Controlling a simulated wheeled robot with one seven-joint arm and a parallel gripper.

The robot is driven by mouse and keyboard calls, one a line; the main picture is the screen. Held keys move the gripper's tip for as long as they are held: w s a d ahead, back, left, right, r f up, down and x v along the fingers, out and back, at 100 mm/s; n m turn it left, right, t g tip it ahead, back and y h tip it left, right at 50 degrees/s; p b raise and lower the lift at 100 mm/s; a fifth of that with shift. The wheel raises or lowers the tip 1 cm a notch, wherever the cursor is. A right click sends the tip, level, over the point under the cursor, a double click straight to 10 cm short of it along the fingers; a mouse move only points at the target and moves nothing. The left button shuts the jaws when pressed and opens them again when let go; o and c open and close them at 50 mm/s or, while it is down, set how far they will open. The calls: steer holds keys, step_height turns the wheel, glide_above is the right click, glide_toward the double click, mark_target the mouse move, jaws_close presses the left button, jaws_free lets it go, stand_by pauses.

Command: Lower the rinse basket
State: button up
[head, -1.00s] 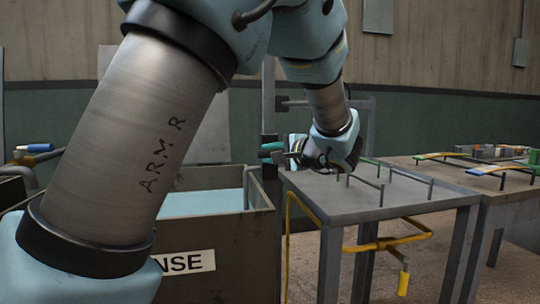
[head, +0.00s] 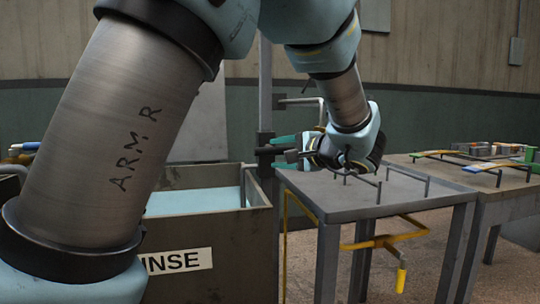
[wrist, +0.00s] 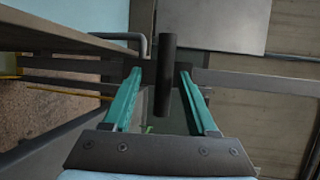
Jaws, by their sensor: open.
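The rinse tank (head: 215,278) stands left of centre in the head view, its label partly covered by my arm and reading "INSE". Pale blue liquid (head: 195,201) shows inside it. A grey upright post (head: 265,85) rises behind the tank's right corner. My gripper (head: 276,147) is beside this post, above the tank's right end, with teal fingers pointing left. In the wrist view, a dark cylindrical handle (wrist: 167,75) lies between the open fingers, with a gap on each side. I cannot make out the basket itself; my arm hides part of the tank.
A grey metal table (head: 345,195) with low rails stands right of the tank, close under my wrist. A yellow bent bar (head: 390,240) hangs beneath it. A second table (head: 500,183) with springs and small parts stands further right. The wall is behind.

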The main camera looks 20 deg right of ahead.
steer(key=v, duration=0.6)
steer(key=shift+f, duration=0.1)
stand_by(0.3)
